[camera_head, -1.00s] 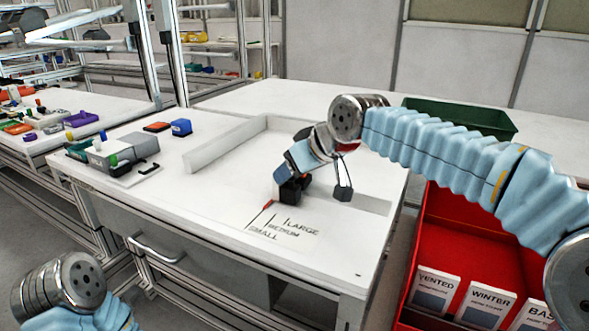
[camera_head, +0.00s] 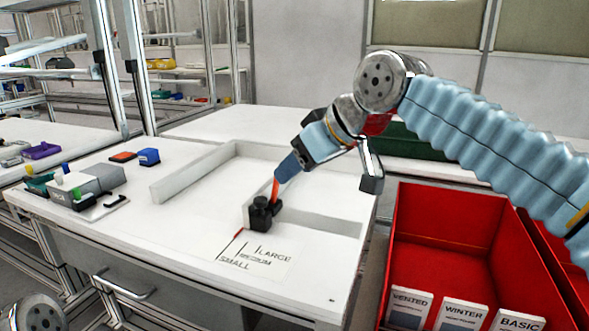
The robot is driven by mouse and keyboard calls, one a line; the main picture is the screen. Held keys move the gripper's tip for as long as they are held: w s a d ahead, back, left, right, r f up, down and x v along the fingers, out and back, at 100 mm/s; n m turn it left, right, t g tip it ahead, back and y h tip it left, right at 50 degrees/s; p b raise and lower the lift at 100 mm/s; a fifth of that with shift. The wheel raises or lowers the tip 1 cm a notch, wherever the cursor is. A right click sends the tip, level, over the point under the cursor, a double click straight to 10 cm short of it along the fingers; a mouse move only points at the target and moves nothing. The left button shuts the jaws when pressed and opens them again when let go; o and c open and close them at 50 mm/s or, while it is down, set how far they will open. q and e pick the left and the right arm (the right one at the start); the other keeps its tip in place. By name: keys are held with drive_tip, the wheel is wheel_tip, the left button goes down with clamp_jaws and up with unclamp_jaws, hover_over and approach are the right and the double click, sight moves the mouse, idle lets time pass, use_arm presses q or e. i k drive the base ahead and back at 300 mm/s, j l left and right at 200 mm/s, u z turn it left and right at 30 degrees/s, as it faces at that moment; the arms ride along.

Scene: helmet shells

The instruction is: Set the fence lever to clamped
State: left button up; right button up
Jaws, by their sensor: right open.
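The fence's black clamp block (camera_head: 262,214) sits on the white table by the end of a low white fence wall. Its orange lever (camera_head: 276,190) rises from the block, tilted slightly right. A dark blue part covers the lever's upper end; I cannot tell whether it is the lever's grip or my finger. My right gripper (camera_head: 330,174) is open above and right of the block, one finger near the lever's top and the other well to the right. Contact is unclear. A red pointer (camera_head: 239,232) lies by the printed SMALL, MEDIUM, LARGE scale (camera_head: 256,257). My left gripper is out of view.
Red bins (camera_head: 450,235) with VENTED, WINTER and BASIC cards stand at the right. A green bin (camera_head: 405,146) is behind my right arm. A grey device (camera_head: 85,187) and a blue block (camera_head: 149,157) lie on the table's left. The table's front middle is clear.

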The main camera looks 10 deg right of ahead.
sight(275, 185)
drive_tip(key=k, duration=1)
